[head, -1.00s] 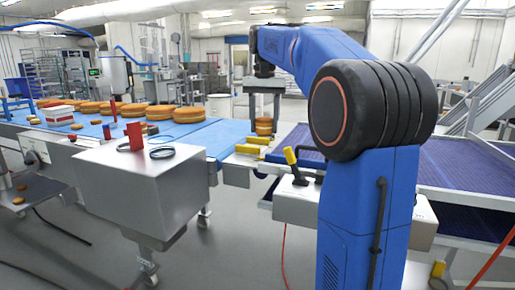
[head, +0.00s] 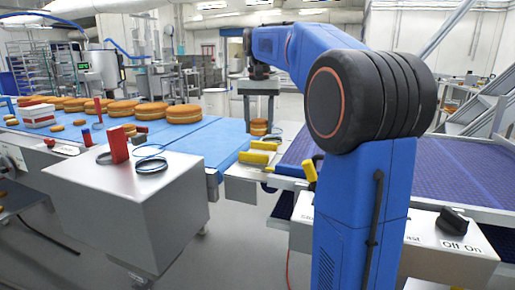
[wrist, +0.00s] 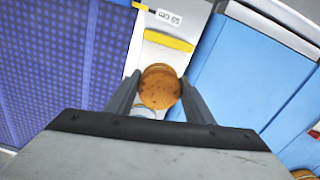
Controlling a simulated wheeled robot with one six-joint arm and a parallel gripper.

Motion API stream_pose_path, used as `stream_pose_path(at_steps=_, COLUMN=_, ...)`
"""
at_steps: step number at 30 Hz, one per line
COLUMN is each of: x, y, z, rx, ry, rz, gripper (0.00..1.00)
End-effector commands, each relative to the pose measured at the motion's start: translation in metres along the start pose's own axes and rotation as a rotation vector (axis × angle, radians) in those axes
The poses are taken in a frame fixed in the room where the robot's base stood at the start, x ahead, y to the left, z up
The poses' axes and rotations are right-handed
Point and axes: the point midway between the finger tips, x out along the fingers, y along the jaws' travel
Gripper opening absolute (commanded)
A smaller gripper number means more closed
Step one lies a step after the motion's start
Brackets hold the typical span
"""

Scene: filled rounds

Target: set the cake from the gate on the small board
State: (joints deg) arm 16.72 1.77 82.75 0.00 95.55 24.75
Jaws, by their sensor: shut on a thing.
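The cake (wrist: 159,87) is a small round one with a brown top, between the two fingers in the wrist view. My gripper (wrist: 158,92) is shut on it. In the head view the cake (head: 259,127) shows layered sides between the fingers of my gripper (head: 258,124), over the pale strip between the belts. I cannot tell whether it touches anything below. A pale rounded thing shows partly under the cake in the wrist view; what it is is unclear. I cannot make out the small board or the gate for certain.
Yellow blocks (head: 256,157) lie on the pale strip beside the blue belt (head: 215,138). A purple belt (head: 440,170) is at right. Larger cakes (head: 184,114) stand on the blue belt. A metal box (head: 130,200) with a red block (head: 118,144) stands in front.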

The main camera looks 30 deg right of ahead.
Motion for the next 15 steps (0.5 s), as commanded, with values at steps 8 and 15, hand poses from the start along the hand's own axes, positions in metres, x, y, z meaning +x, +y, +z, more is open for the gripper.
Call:
stream_pose_path(at_steps=8, x=0.03, y=0.0, z=0.0, rx=0.0, ry=0.001, rz=-0.001, gripper=0.38)
stream_pose_path(at_steps=15, x=0.053, y=0.0, z=0.0, rx=0.0, ry=-0.001, rz=0.0, gripper=0.38)
